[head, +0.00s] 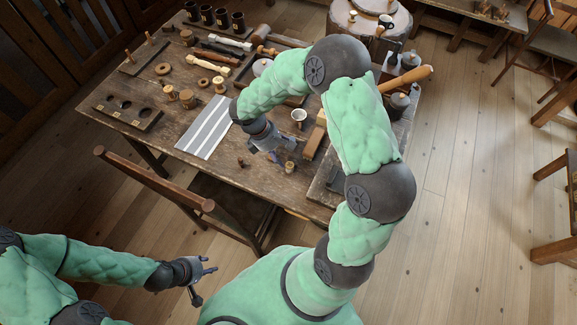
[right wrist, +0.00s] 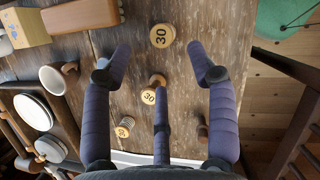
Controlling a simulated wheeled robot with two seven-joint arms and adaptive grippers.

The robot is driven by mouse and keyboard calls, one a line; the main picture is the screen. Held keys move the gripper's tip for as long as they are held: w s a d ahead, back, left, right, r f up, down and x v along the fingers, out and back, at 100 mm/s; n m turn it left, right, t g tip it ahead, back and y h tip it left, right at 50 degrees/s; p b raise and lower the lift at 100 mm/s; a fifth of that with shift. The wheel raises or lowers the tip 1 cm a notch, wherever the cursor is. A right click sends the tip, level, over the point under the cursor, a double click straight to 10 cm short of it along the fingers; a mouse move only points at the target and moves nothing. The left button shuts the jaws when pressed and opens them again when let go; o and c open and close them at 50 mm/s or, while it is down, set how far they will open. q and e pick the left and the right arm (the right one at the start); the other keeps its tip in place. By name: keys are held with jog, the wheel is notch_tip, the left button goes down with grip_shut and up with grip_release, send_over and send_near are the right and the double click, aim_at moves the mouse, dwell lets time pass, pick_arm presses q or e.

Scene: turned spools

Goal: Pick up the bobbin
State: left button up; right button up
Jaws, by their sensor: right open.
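Small turned wooden pieces stand under my right gripper, two of them with tops marked 30. In the right wrist view one round marked top (right wrist: 161,36) lies ahead between the fingertips. A second marked piece (right wrist: 149,96) with a brown part stands partly behind the middle finger. A ribbed pale piece (right wrist: 124,127) is lower left. I cannot tell for certain which is the bobbin. My left gripper (head: 204,277) is open, away from the table.
A dark peg (right wrist: 203,130) stands near the right finger. A chair (head: 208,205) stands against the table's front.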

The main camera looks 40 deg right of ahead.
aim_at(290, 165)
jog(key=x, duration=0.3)
jog(key=shift+w, duration=0.15)
jog(key=b+x, duration=0.2)
jog(key=x, duration=0.3)
jog(key=c, duration=0.9)
